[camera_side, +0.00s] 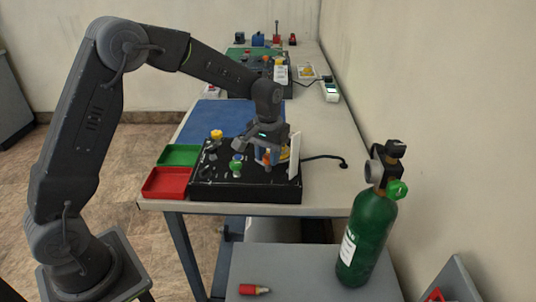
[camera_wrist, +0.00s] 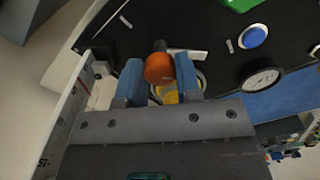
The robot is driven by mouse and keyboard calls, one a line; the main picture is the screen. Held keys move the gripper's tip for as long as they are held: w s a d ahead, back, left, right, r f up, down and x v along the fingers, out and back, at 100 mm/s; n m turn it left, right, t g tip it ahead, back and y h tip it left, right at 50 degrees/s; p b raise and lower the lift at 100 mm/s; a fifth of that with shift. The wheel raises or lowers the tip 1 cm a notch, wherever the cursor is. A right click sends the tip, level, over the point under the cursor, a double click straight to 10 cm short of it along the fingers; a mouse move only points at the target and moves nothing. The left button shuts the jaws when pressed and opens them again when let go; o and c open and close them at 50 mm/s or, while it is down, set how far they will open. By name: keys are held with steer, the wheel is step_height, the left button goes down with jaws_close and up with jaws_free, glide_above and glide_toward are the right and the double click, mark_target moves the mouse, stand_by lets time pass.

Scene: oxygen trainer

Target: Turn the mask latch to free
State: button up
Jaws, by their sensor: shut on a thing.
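My gripper (camera_side: 266,155) is low over the right part of the black trainer box (camera_side: 245,190). In the wrist view my gripper (camera_wrist: 159,80) has its two blue fingers on either side of an orange round knob (camera_wrist: 159,68), shut on it. The knob also shows in the side view (camera_side: 267,155). I take it for the handle of the mask latch, but no readable label confirms this. A yellow part (camera_wrist: 168,94) lies beyond the knob, partly hidden by the fingers. The latch's turn angle cannot be told.
A white upright panel (camera_side: 295,156) stands close beside my gripper. The box carries a gauge (camera_wrist: 261,79), a blue button (camera_wrist: 253,36) and a green knob (camera_side: 236,168). Red (camera_side: 166,183) and green (camera_side: 180,155) trays lie left. A green cylinder (camera_side: 367,235) stands at front right.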

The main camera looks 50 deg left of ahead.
mark_target(268, 156)
steer(key=shift+r+n, duration=0.1)
steer(key=shift+n, duration=0.8)
steer(key=o, duration=0.9)
step_height(268, 156, up, 14)
steer(key=shift+f, duration=0.1)
